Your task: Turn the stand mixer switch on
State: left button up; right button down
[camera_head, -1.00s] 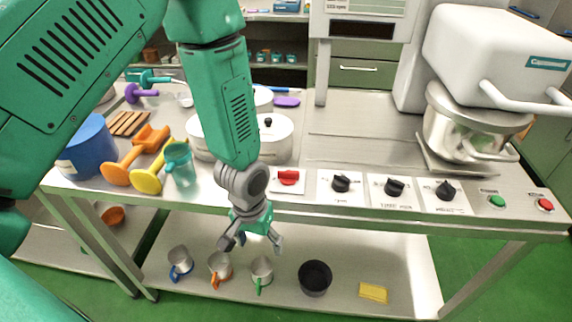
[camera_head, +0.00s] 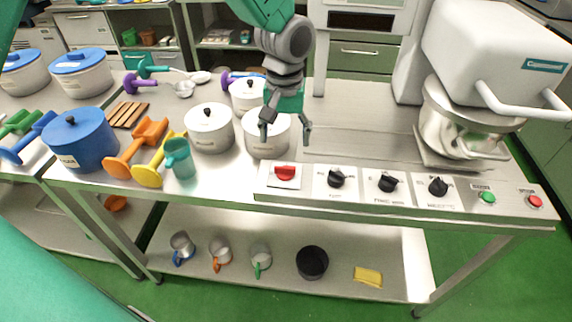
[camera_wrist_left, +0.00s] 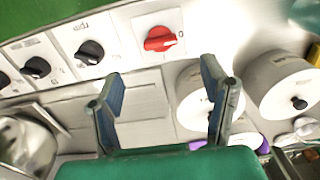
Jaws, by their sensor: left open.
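The stand mixer (camera_head: 490,60) is white with a steel bowl (camera_head: 462,125) and stands at the right of the steel table. Its front panel holds a red rotary switch (camera_head: 285,173) at the left end, then three black knobs. The red switch also shows at the top of the left wrist view (camera_wrist_left: 160,39), ahead of the fingers. My left gripper (camera_head: 287,140) is open and empty, pointing down above the table, behind the red switch and apart from it. Its two spread fingers show in the left wrist view (camera_wrist_left: 165,105). My right gripper is not seen.
White lidded pots (camera_head: 209,128) stand just left of my left gripper. A green push button (camera_head: 488,197) and a red one (camera_head: 535,201) sit at the panel's right end. Orange and yellow scoops and a blue pot (camera_head: 80,140) are at left. The table's middle is bare.

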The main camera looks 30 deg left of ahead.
aim_at(285, 166)
pick_arm(q)
notch_tip(285, 166, down, 10)
jog(key=shift+w+f, duration=0.1)
jog(key=shift+c, duration=0.5)
jog(key=c, duration=1.1)
